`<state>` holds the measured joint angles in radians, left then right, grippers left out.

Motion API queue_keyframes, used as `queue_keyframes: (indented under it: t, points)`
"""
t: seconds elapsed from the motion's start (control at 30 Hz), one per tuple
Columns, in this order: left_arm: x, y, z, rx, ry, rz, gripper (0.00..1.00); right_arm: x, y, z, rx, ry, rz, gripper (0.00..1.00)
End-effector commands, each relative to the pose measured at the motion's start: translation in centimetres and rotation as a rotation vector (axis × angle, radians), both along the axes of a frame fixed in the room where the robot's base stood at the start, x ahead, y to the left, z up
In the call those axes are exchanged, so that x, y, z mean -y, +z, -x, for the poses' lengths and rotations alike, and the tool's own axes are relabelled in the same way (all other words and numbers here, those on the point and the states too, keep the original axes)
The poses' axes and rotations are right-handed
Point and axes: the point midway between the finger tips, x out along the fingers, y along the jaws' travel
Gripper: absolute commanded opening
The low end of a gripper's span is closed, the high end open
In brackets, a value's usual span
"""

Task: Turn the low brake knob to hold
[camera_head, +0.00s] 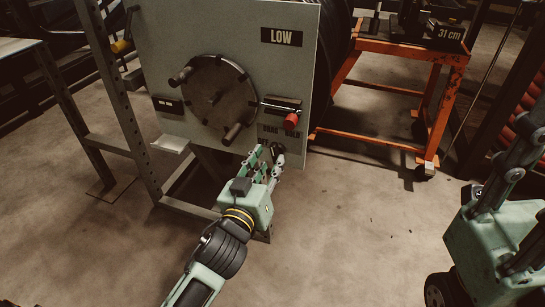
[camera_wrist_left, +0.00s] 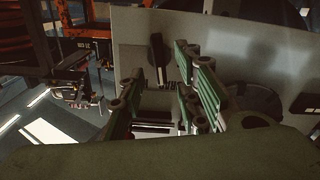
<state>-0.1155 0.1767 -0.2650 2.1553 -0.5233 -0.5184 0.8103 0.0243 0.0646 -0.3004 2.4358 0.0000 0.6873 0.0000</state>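The LOW panel (camera_head: 225,40) is a grey upright plate. The low brake knob (camera_head: 277,148) is small and dark, low on the panel under a faint two-word label (camera_head: 281,132). In the left wrist view the knob (camera_wrist_left: 157,55) shows as a dark bar, nearly upright in the picture, ahead of the finger gap. My left gripper (camera_head: 269,152) is at the panel's lower edge, its fingertips close to the knob. Contact with the knob cannot be told. My right gripper (camera_head: 515,150) is partly cut off at the right edge.
A dark handwheel (camera_head: 217,100) with several pegs is left of the knob. A red-ended lever (camera_head: 291,121) sticks out just above the knob. An orange cart (camera_head: 390,75) stands behind at right. The floor between my arms is clear.

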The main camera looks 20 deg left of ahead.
Motion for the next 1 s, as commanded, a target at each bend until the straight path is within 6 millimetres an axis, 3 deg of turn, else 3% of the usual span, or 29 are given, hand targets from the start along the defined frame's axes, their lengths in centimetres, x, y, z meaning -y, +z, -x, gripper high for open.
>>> queue_keyframes:
  t: [0.3, 0.7, 1.0]
  points:
    - [0.2, -0.2, -3.9, -0.001, -0.001, 0.000, 0.30, -0.1, 0.5, 0.4, 0.043, -0.003, 0.003, 0.35]
    - [0.2, -0.1, -4.5, -0.002, 0.000, 0.000, 0.30, -0.2, 0.7, 0.5, 0.048, -0.003, 0.005, 0.35]
    - [0.1, -0.1, -4.5, -0.002, 0.001, 0.000, 0.04, -0.2, 0.7, 0.5, 0.047, -0.003, 0.005, 0.35]
